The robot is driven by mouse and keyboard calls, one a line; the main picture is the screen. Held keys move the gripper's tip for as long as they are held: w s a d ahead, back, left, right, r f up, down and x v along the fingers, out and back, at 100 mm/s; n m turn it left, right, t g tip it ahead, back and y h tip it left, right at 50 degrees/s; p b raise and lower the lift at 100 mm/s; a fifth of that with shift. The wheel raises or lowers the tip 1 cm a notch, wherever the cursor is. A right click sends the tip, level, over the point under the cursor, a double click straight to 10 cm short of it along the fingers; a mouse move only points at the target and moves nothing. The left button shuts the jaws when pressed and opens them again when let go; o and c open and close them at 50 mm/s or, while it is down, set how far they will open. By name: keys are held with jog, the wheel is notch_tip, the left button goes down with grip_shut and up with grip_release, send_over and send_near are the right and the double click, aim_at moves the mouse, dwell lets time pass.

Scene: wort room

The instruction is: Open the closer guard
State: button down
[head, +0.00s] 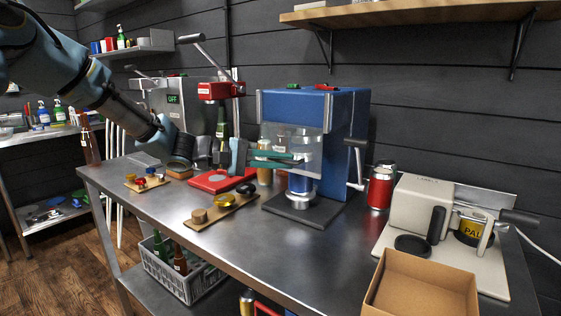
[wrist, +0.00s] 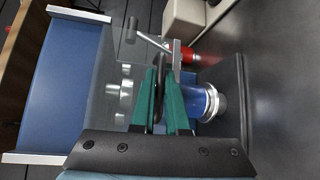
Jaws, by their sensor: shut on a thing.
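The closer is a blue box-shaped machine (head: 345,110) on the steel bench. Its closer guard (head: 308,140) is a clear panel across the front, and it also shows in the wrist view (wrist: 112,62). My gripper (head: 298,160) reaches in from the left at the guard. In the wrist view its green fingers (wrist: 165,75) are shut on the guard's dark handle (wrist: 159,90). A blue can (head: 300,184) stands upright on the closer's base, under the chuck. It shows in the wrist view (wrist: 196,102) beside the fingers.
A crank (head: 357,165) sticks out on the closer's right, with a red can (head: 380,188) behind it. A labelling machine (head: 440,225) and an open cardboard box (head: 420,290) stand at the right. A wooden block with caps (head: 220,208) lies left of the closer.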

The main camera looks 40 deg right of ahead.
notch_tip(320, 180, up, 11)
jog(key=p, duration=0.3)
jog(key=shift+f, duration=0.1)
jog(key=c, duration=0.9)
grip_release()
jog(key=shift+w, duration=0.1)
jog(key=b+v, duration=0.2)
jog(key=v, duration=0.8)
jog(key=shift+w+a+b, duration=0.15)
jog(key=shift+a+b, duration=0.2)
jog(key=shift+a, duration=0.05)
jog(key=shift+f, duration=0.1)
